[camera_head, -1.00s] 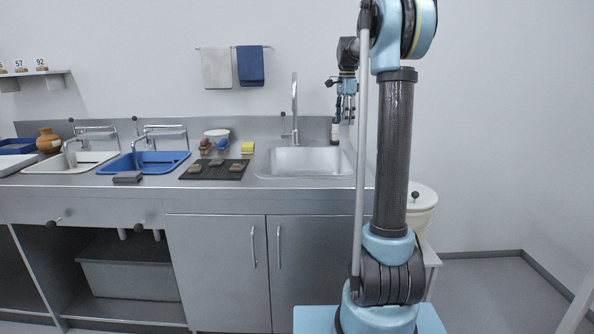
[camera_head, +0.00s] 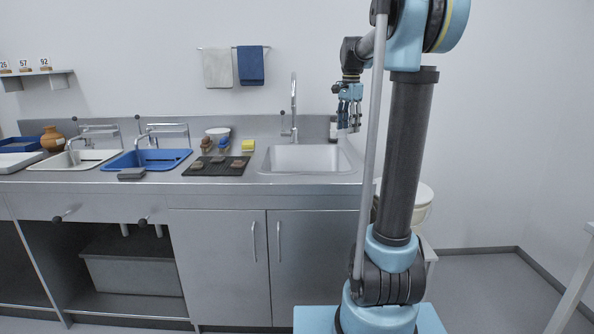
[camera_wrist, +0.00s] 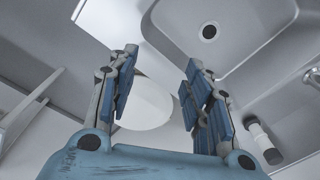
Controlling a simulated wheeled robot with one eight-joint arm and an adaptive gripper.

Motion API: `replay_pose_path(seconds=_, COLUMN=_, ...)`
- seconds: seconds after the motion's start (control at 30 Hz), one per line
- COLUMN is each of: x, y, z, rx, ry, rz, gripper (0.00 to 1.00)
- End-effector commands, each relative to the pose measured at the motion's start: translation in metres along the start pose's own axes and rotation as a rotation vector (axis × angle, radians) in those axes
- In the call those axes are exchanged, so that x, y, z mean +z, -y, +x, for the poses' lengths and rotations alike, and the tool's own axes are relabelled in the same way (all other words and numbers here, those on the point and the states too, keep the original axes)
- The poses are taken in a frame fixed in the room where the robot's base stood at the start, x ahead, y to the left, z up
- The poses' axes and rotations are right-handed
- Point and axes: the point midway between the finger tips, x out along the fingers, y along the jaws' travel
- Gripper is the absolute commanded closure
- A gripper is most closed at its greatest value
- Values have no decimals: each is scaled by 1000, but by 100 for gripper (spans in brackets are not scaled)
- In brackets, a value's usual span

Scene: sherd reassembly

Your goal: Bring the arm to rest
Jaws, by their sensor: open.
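My gripper (camera_head: 349,118) hangs from my raised arm, pointing down, at the right end of the counter beside the steel sink (camera_head: 308,158). In the wrist view my gripper (camera_wrist: 160,75) has its two blue fingers spread apart with nothing between them. Below and beyond the fingers, a white round lid (camera_wrist: 147,103) shows, lower than the counter. The sink basin with its dark drain (camera_wrist: 209,32) lies at the upper right of that view.
A faucet (camera_head: 294,110) stands behind the sink. A bottle (camera_wrist: 264,141) is to the right in the wrist view. A dark mat (camera_head: 217,171) with sherds, a yellow sponge (camera_head: 248,145), a blue basin (camera_head: 122,163) and a brown pot (camera_head: 52,139) are on the counter.

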Motion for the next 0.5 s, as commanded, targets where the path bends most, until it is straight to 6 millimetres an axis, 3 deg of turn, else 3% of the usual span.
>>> replay_pose_path(seconds=0.5, x=73, y=-134, z=52, rx=-44, ry=-37, rz=-392, gripper=54)
